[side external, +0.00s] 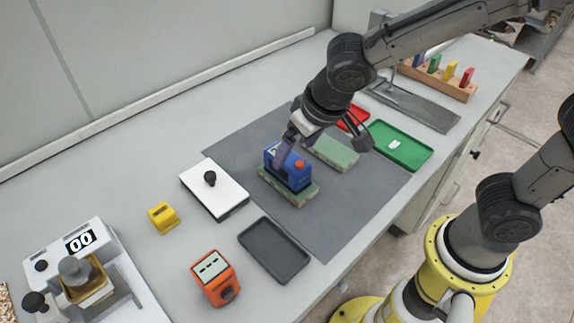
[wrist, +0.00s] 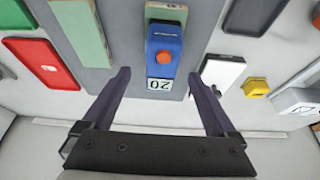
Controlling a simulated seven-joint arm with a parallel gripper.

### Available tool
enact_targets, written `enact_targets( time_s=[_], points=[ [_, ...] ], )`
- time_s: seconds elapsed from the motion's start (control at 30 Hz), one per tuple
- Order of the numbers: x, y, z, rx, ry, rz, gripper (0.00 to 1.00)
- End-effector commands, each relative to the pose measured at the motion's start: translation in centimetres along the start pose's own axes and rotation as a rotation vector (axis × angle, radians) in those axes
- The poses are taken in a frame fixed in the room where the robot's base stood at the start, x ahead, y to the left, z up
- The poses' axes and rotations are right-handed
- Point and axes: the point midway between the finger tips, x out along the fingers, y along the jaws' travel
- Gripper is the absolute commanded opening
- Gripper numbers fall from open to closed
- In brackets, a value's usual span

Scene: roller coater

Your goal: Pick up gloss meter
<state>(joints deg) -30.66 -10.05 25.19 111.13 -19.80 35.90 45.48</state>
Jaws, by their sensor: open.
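The gloss meter looks like a blue box (side external: 288,168) with an orange-red button on top. It sits on a speckled green panel (side external: 297,199) on the grey mat. In the wrist view the blue meter (wrist: 161,68) lies in the gap between my fingers, its display reading 20 toward me. My gripper (side external: 321,150) is open and empty, tilted above the mat. In the side view one finger overlaps the meter's back edge and the other is over the second green panel (side external: 333,152). I cannot tell if a finger touches the meter.
A white plate with a black knob (side external: 211,180), a yellow block (side external: 163,217), a dark tray (side external: 273,250) and an orange device (side external: 215,277) stand left and in front. A green tray (side external: 400,145) and red tray (side external: 352,118) lie right. The mat's front right is clear.

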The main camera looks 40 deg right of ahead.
Motion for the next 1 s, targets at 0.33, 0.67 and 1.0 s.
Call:
enact_targets(
  time_s=[0.33,0.67,1.0],
  points=[
    [3.9,-0.2,-0.4,0.000,-0.003,0.001,0.93],
    [5.5,-0.3,-0.4,0.001,0.000,-0.001,0.93],
    [5.4,-0.3,-0.4,0.001,0.000,-0.001,0.47]
  ],
)
